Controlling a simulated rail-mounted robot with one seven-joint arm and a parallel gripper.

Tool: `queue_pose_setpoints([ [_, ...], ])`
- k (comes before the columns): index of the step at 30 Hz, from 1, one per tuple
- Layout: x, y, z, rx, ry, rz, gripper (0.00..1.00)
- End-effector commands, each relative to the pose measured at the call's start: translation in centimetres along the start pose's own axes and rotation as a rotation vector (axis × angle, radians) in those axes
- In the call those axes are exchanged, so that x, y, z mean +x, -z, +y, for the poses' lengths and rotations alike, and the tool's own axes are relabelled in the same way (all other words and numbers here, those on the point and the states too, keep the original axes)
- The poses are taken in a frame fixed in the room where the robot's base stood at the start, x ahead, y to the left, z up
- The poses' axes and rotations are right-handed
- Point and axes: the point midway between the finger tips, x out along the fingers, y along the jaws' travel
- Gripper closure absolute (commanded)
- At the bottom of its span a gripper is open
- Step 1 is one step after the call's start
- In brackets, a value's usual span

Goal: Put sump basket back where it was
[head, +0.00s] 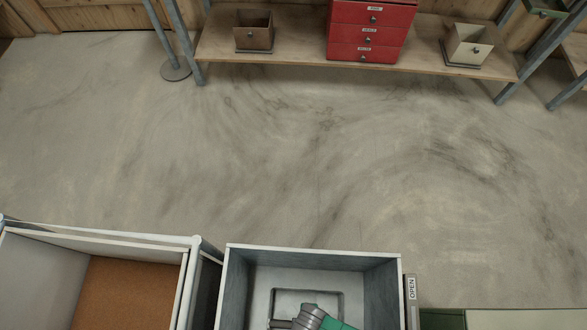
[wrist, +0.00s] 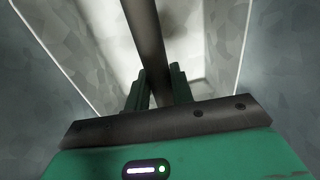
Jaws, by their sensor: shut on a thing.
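In the wrist view, the two dark green fingers of my gripper (wrist: 159,82) are shut on a dark bar (wrist: 147,35). The bar looks like the handle of the sump basket and runs away from me across a pale, light-walled interior (wrist: 195,30). I cannot tell where the basket's walls end and its surroundings begin. In the head view, part of my grey and green arm (head: 312,317) is low inside an open grey box (head: 240,285). A rounded square recess (head: 307,291) shows in that box's floor. The fingertips and basket are hidden there.
A white-walled bin (head: 130,245) with a brown floor stands left of the grey box. A panel marked OPEN (head: 411,290) is at its right. A shelf (head: 290,45) with a red drawer unit (head: 370,28) stands at the back. The concrete floor between is clear.

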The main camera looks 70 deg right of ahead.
Motion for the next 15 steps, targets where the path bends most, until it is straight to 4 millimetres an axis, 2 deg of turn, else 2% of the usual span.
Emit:
queue_pose_setpoints([
  [1,0.89,0.06,0.11,0.000,0.000,0.000,1.00],
  [11,0.98,0.07,0.14,0.000,0.000,0.001,1.00],
  [12,0.93,0.05,0.13,0.000,0.000,0.001,0.71],
  [15,0.91,0.04,0.12,0.000,0.000,0.001,0.55],
])
